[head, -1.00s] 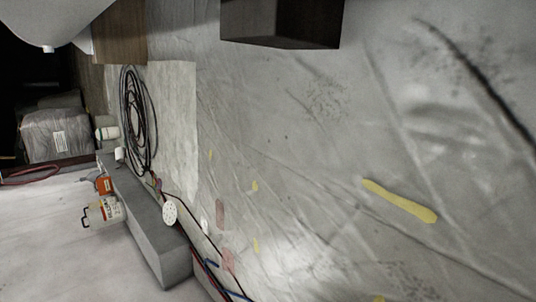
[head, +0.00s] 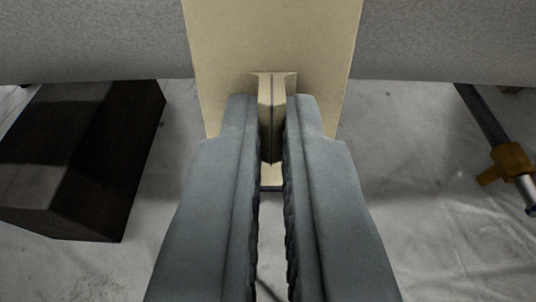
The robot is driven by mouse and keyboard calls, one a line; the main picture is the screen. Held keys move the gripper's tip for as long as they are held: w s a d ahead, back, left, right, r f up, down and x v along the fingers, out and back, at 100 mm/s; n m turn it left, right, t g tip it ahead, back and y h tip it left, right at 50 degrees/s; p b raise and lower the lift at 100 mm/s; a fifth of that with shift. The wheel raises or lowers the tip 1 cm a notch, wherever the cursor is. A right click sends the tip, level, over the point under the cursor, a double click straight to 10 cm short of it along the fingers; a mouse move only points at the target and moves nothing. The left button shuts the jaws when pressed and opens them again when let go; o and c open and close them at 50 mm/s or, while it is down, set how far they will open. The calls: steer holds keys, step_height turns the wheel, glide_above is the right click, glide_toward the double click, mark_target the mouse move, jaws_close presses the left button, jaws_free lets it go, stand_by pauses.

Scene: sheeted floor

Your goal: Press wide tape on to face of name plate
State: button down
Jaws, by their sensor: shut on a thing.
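My gripper (head: 270,112) reaches up from the bottom of the head view, with its two dark grey fingers close together. It is shut on a small beige piece (head: 272,88) with a dark seam down its middle. This piece meets the face of a wide flat beige board (head: 275,35); I cannot tell whether the two are one part. The board stands in front of a grey speckled beam. No lettering shows on the board. I cannot tell for sure which of these is the wide tape or the name plate. The fingers hide the board's lower middle.
The grey beam (head: 95,40) runs across the whole top of the view. A dark block (head: 75,160) stands at the left. A metal pipe with an orange-brown clamp (head: 510,162) lies at the right. Creased pale sheeting (head: 420,220) covers the floor.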

mark_target(272, 73)
steer(key=r+t, duration=0.1)
steer(key=s+r, duration=0.1)
steer(key=r+t, duration=0.1)
steer(key=shift+s+t, duration=0.25)
steer(key=shift+t, duration=0.05)
steer(key=shift+s+r+t, duration=0.3)
steer(key=shift+s+r, duration=0.1)
steer(key=shift+r, duration=0.2)
steer(key=shift+w+f, duration=0.1)
steer(key=shift+f, duration=0.05)
steer(key=shift+w, duration=2.75)
steer(key=shift+w, duration=0.85)
steer(key=c, duration=1.5)
jaws_free()
steer(key=shift+s, duration=0.1)
